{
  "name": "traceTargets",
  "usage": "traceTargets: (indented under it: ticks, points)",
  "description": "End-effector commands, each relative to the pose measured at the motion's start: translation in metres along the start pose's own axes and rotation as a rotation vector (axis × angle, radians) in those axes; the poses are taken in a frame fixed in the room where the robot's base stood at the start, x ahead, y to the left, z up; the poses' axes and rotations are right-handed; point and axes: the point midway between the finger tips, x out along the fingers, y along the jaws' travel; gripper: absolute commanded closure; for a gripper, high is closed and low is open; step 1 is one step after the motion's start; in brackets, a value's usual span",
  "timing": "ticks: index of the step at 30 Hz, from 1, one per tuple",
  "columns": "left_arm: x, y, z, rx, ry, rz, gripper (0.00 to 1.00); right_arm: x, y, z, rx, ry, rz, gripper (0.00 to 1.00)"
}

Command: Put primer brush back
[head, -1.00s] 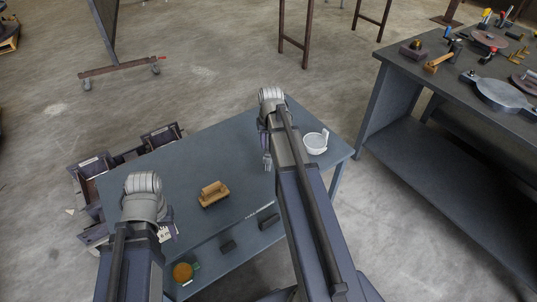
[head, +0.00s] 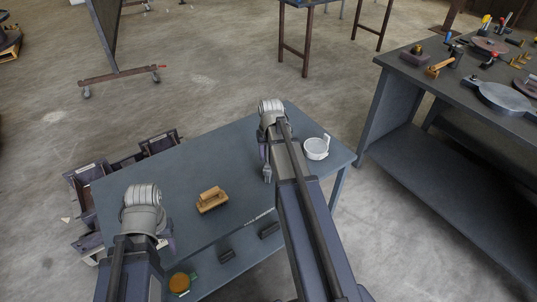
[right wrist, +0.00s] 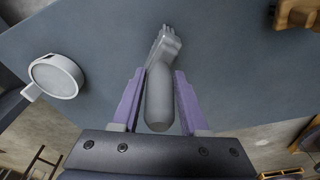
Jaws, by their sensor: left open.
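A grey brush (right wrist: 160,92) with a rounded handle and a ridged far end lies between the purple fingers of my right gripper (right wrist: 160,85) in the right wrist view. In the head view the brush (head: 267,173) shows beside my right wrist, above the grey-blue table (head: 240,150). My left gripper (head: 168,240) is open and empty at the table's left side, mostly hidden by its own wrist.
A white cup with a handle (head: 316,148) stands at the table's right end. A wooden block (head: 211,200) sits mid-table. Dark open bins (head: 160,141) adjoin the left edge. Dark blocks (head: 268,230) and an orange round thing (head: 180,282) are near the front. A tool-covered bench (head: 430,88) stands right.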

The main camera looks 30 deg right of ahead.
Motion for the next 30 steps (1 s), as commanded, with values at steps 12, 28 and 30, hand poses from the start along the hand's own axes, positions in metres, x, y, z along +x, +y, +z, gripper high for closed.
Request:
traceTargets:
  ticks: [12, 28, 30]
  points:
    - [-0.001, 0.0, 0.0, 0.0, 0.0, 0.0, 0.5, -0.001, 0.0, 0.0, 0.0, 0.0, 0.0, 0.35]
    - [-0.044, -0.004, 0.003, -0.001, 0.0, 0.0, 0.5, -0.045, 0.0, -0.001, 0.0, 0.0, 0.0, 0.35]
    - [-0.055, -0.005, 0.003, -0.001, 0.0, 0.0, 0.5, -0.056, 0.0, -0.001, 0.0, 0.0, 0.0, 0.35]
